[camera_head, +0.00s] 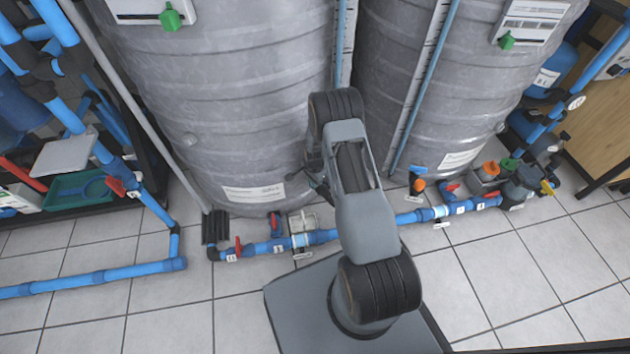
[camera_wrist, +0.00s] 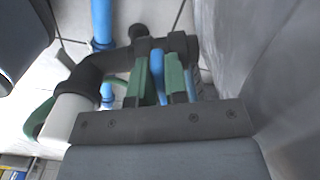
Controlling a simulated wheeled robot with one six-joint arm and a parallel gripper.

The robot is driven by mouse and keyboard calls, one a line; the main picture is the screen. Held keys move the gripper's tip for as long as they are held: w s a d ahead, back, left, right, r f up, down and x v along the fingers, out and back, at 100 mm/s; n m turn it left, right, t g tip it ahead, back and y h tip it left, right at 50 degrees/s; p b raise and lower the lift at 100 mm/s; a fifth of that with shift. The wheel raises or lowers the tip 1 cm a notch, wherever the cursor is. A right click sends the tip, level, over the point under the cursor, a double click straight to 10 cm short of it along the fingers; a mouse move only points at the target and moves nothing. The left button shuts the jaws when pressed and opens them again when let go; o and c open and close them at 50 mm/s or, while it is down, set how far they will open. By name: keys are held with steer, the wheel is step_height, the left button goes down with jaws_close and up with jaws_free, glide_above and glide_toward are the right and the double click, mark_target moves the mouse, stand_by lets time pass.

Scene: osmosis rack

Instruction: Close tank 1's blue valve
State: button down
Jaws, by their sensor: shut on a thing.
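In the wrist view my gripper (camera_wrist: 161,72) has its two green fingers shut on a slim blue piece (camera_wrist: 157,85), which looks like the blue valve's handle. A dark pipe fitting (camera_wrist: 118,62) lies just beyond and to the left of the fingertips. In the head view my arm covers the middle of the picture and hides the gripper's fingers and what they hold.
The right grey tank (camera_head: 425,75) stands close beside the left one. A red-handled valve (camera_head: 238,245) and an orange-handled valve (camera_head: 419,186) are near the floor pipe (camera_head: 325,236). Tiled floor lies in front.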

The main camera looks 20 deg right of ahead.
steer(key=shift+d, duration=0.1)
steer(key=c, duration=1.1)
jaws_free()
steer(key=shift+c, duration=0.2)
step_height(320, 180, up, 14)
steer(key=p, duration=0.5)
steer(key=s+a+r+n+t+p, duration=0.15)
steer(key=r+p, duration=0.35)
steer(key=r, duration=0.6)
steer(key=s+a+r+n+p, duration=0.25)
steer(key=r+p, duration=0.25)
steer(key=r, duration=0.6)
steer(key=s+a+r+n+p, duration=0.15)
steer(key=r+p, duration=0.35)
steer(key=r, duration=0.7)
steer(key=s+a+r+n+t+p, duration=0.1)
steer(key=s+r+n+p, duration=0.4)
steer(key=r, duration=0.7)
steer(key=s+a+r+n+t+p, duration=0.1)
steer(key=s+r+n+p, duration=0.3)
steer(key=s+r+p, duration=0.5)
step_height(320, 180, up, 3)
steer(key=shift+s+a+r+n, duration=0.2)
steer(key=shift+s+a+n, duration=0.15)
steer(key=shift+s+a, duration=0.6)
